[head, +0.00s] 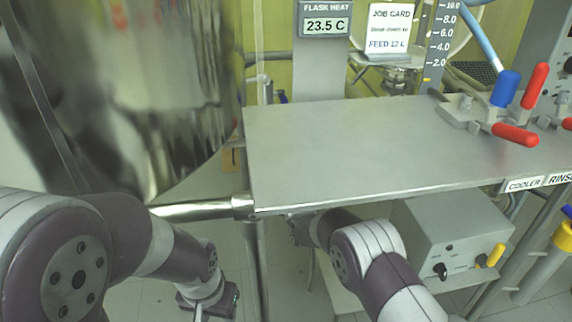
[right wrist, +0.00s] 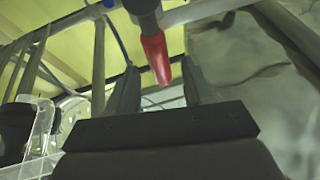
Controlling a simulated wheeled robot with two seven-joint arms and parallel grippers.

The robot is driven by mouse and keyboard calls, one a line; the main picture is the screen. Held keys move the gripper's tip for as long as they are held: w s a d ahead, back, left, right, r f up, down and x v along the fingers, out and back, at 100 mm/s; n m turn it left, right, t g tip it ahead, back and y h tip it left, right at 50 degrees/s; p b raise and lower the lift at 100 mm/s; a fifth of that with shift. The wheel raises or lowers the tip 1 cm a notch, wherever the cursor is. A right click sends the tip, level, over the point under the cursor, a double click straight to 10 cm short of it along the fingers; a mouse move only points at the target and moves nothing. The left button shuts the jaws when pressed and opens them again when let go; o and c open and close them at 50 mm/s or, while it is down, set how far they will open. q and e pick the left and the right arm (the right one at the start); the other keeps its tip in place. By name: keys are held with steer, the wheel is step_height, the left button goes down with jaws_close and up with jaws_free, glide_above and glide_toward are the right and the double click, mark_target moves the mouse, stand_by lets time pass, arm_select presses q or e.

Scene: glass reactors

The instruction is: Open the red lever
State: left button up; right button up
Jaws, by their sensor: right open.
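In the right wrist view a red lever (right wrist: 156,57) hangs down from a dark grey fitting, its lower end in the gap between the fingers of my right gripper (right wrist: 158,82). The gripper is open, one finger on each side, and I see no clear contact. In the head view my right arm reaches under the steel table, which hides its gripper. My left gripper (head: 208,296) is low at the bottom left, and its jaws are not clear. The head view also shows red-handled levers on the table: one upright (head: 535,86), one lying flat (head: 516,134).
A blue lever (head: 505,88) stands beside the red ones. The steel table (head: 350,150) is mostly bare. A large shiny vessel (head: 140,90) fills the left. A grey control box (head: 450,240) sits below the table near my right arm. A metal pipe (head: 200,209) crosses below the vessel.

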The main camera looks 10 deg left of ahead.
steer(key=p+v, duration=0.2)
steer(key=v, duration=0.5)
